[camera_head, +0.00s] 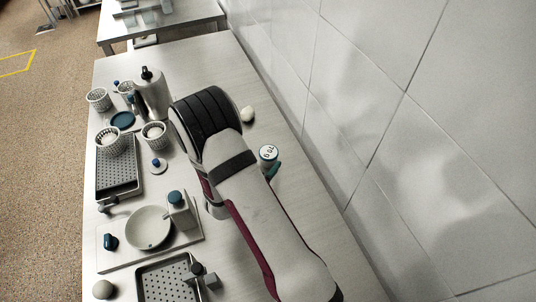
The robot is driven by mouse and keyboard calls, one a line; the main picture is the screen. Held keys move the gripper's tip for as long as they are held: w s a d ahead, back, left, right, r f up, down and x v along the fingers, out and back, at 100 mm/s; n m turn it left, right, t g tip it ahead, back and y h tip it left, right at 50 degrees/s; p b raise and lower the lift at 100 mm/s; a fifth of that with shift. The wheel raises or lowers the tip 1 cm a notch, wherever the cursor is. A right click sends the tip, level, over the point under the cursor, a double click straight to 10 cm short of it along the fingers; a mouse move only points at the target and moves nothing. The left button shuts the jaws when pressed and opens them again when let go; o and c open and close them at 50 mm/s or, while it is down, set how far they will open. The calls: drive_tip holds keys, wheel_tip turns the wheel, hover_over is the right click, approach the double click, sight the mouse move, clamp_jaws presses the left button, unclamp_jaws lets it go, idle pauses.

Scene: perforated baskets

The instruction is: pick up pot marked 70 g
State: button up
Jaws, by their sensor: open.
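The pot marked 70 g (268,153) is a small pale round pot with dark lettering on its top. It stands on the table (190,60) just right of my arm, on the side toward the tiled wall. A slanted teal piece (275,170) shows close beside it, partly hidden by my arm. I cannot tell what it belongs to or whether it touches the pot. My own arm crosses the middle of the view and covers the table there. I cannot make out my gripper; it seems hidden behind the arm.
A pale round object (248,114) lies above the pot. On the left are perforated baskets (154,134), a grey flask (153,92), a dark perforated tray (120,182), a bowl (148,228) and a teal-capped bottle (177,207). The tiled wall (340,110) bounds the right side.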

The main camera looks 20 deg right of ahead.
sight(266, 157)
drive_tip(key=x, duration=0.5)
drive_tip(key=shift+w+d, duration=0.1)
drive_tip(key=shift+d, duration=0.2)
drive_tip(key=c, duration=1.4)
